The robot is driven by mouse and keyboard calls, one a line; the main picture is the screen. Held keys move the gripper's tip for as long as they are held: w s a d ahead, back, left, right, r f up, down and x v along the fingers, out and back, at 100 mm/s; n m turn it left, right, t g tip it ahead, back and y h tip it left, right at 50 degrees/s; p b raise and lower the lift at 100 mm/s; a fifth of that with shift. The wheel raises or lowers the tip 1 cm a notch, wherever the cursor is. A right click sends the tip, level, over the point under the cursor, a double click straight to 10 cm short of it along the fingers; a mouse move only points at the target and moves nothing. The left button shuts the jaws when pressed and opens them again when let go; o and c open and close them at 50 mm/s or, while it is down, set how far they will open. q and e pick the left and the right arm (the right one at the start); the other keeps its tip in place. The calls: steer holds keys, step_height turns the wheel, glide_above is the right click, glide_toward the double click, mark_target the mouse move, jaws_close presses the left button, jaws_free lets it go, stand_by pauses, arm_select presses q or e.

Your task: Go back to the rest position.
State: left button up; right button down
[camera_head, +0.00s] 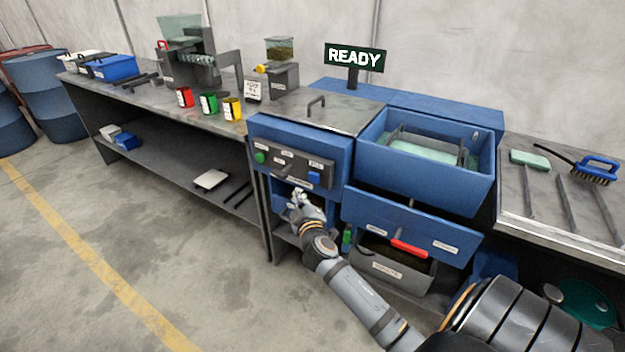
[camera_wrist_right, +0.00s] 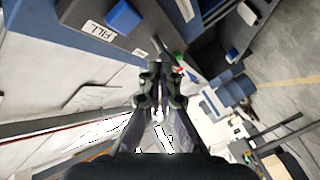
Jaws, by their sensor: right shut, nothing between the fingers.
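My right gripper (camera_head: 299,199) is in front of the blue cabinet (camera_head: 345,150), just below its dark control panel (camera_head: 290,164). In the right wrist view the fingers of the right gripper (camera_wrist_right: 159,80) are together with nothing between them. The panel (camera_wrist_right: 88,35) and its blue button (camera_wrist_right: 123,16) show at the upper left there, beside a FILL label (camera_wrist_right: 99,31). From these views I cannot tell whether the gripper touches the cabinet. My left gripper is not in view.
A sink-like blue basin (camera_head: 430,150) stands right of the panel, above a front with a red handle (camera_head: 409,248). A READY sign (camera_head: 355,58) stands behind. Floor (camera_head: 110,240) at left is clear.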

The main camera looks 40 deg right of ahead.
steer(key=s+f+m+g+y, duration=0.1)
steer(key=s+f+g, duration=0.25)
steer(key=f, duration=1.05)
steer(key=s+f+g+y, duration=0.25)
steer(key=s+f, duration=0.25)
steer(key=f, duration=0.9)
steer(key=s+a+f+m+g, duration=0.2)
steer(key=s+a+f+g, duration=0.15)
steer(key=s+f, duration=1.2)
steer(key=s+a+f+m+g+y, duration=0.15)
steer(key=s+f, duration=0.25)
steer(key=s, duration=0.4)
steer(key=s+a+f+g, duration=0.1)
steer(key=s+f+g, duration=0.15)
steer(key=s, duration=0.45)
steer(key=s+a+f+m+g+y, duration=0.1)
steer(key=s+f, duration=0.3)
steer(key=s, duration=0.4)
step_height(320, 180, up, 12)
steer(key=p, duration=1.2)
steer(key=shift+s+a, duration=0.2)
steer(key=shift+s, duration=0.25)
steer(key=shift+s+f, duration=0.1)
